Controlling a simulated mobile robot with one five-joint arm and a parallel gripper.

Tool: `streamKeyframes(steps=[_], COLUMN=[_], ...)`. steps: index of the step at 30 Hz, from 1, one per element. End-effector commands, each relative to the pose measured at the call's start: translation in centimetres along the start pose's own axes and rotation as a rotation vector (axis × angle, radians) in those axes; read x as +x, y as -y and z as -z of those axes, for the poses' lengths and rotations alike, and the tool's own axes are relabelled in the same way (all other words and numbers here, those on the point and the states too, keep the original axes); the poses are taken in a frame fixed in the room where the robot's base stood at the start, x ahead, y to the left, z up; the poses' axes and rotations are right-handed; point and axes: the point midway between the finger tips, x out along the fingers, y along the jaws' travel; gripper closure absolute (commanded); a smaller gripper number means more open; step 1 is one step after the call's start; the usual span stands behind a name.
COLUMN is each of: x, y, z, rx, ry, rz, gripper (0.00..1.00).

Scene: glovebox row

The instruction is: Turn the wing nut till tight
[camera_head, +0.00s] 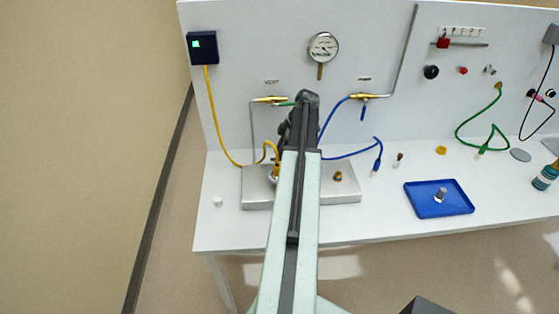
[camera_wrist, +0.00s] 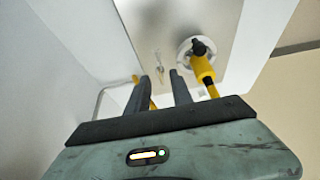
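My gripper (camera_wrist: 160,75) is open in the wrist view, its two dark fingers apart with nothing held between them. A small, pale upright piece (camera_wrist: 158,62) stands on the grey metal plate just beyond the fingertips; it may be the wing nut, but it is too small to tell. A yellow plug with a black end (camera_wrist: 203,68) sits at a round white fitting to the right of the fingers. In the head view my arm hides the fingertips and the middle of the metal plate (camera_head: 256,187). A brass fitting (camera_head: 338,175) shows on the plate's right part.
A pressure gauge (camera_head: 323,46), brass valves (camera_head: 363,96) and yellow and blue hoses are on or near the back panel. A blue tray (camera_head: 420,206) with a grey piece (camera_head: 440,194) stands at right. A small white piece (camera_head: 218,200) lies left of the plate.

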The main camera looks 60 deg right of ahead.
Motion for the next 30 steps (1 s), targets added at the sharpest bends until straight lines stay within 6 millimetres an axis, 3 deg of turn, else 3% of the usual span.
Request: streamKeyframes(steps=[1, 3, 11, 14, 18, 19, 30], x=[1.5, 1.9, 1.7, 1.7, 1.7, 1.4, 1.8], y=[0.0, 0.0, 0.0, 0.0, 0.0, -1.6, 0.1], z=[-0.2, -0.1, 0.1, 0.1, 0.1, -0.7, 0.3], rx=[-0.001, 0.0, 0.0, 0.0, 0.0, 0.0, 0.077], ry=[0.0, 0.0, 0.0, 0.0, 0.0, 0.0, -0.001], rz=[0.0, 0.0, 0.0, 0.0, 0.0, -0.001, -0.037], gripper=[0.73, 0.73, 0.73, 1.0, 1.0, 1.0, 1.0])
